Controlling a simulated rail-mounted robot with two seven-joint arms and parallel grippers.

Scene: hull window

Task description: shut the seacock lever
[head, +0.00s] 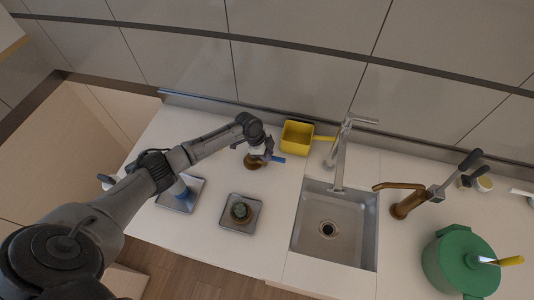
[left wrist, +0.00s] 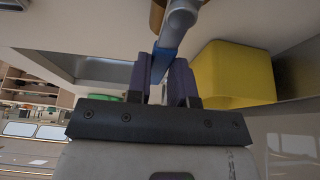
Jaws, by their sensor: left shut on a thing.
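The seacock is a small brass fitting (head: 252,162) on the white counter, left of the sink. Its blue lever (head: 278,159) sticks out to the right past my gripper. My left gripper (head: 267,153) is at the lever and partly covers it and the fitting. In the left wrist view the blue lever (left wrist: 167,57) lies between the two dark fingers of my left gripper (left wrist: 162,80), which are shut on it. A grey rounded end and a bit of brass (left wrist: 156,14) show beyond the lever. My right gripper is in neither view.
A yellow box with a handle (head: 297,137) stands close behind the lever; it also shows in the left wrist view (left wrist: 232,75). A potted plant on a tray (head: 240,212) is in front. The sink (head: 330,250), tap, brown spout (head: 405,203) and green pot (head: 460,262) are to the right.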

